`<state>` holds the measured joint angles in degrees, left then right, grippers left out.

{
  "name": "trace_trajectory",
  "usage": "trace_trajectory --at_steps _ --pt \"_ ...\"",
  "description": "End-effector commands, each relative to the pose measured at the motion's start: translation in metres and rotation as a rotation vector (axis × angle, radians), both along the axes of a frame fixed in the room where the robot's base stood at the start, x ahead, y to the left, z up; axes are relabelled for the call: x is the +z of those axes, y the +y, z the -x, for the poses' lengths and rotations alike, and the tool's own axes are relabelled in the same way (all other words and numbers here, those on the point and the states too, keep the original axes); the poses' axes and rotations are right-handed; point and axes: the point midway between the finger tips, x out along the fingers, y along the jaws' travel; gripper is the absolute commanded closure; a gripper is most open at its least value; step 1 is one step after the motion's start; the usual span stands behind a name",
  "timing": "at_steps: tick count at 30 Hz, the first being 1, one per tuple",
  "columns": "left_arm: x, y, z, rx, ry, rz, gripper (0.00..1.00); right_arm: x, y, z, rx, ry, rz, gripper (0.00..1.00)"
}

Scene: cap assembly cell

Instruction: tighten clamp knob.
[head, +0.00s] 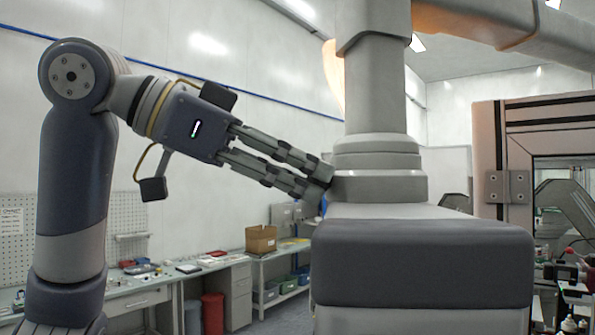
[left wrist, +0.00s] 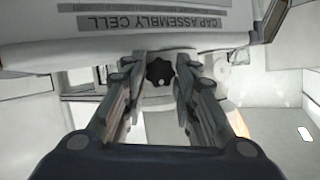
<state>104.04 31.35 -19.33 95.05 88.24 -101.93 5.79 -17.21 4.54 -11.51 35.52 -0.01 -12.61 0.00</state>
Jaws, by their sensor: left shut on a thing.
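The clamp knob (left wrist: 160,73) is black with a lobed rim. It shows in the left wrist view, between the two fingertips of my left gripper (left wrist: 161,84). The fingers are shut on it from both sides. In the head view my left gripper (head: 322,183) reaches in from the left, its fingers slanting down to the right. Its tips end at the edge of a large grey body, and the knob cannot be made out there. My right gripper is not in view.
A panel lettered "CAP ASSEMBLY CELL" (left wrist: 150,22) lies just beyond the fingertips. A workbench (head: 135,298) with small parts runs along the left wall. A cardboard box (head: 261,239) stands on a shelf behind. A framed machine (head: 490,150) stands at right.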

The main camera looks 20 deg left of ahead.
Motion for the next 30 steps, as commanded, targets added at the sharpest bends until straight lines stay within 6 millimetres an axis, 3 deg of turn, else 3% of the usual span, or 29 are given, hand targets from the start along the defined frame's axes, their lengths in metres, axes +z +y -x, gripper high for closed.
trace_trajectory --at_steps 11,12,14,25,30 --pt "-0.004 -0.001 0.000 -0.002 0.005 -0.013 0.97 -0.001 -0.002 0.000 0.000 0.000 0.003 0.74" --pt "-0.004 -0.001 0.000 -0.002 0.005 -0.013 0.64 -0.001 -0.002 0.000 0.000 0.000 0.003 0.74" --pt "-0.004 0.000 0.000 -0.002 0.005 -0.011 0.53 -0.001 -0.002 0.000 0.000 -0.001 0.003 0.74" --pt "0.000 0.002 0.001 0.000 0.000 -0.005 0.53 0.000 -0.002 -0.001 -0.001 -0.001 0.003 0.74" --pt "0.009 0.017 0.014 0.002 -0.003 -0.001 0.53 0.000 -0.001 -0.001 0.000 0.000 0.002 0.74"
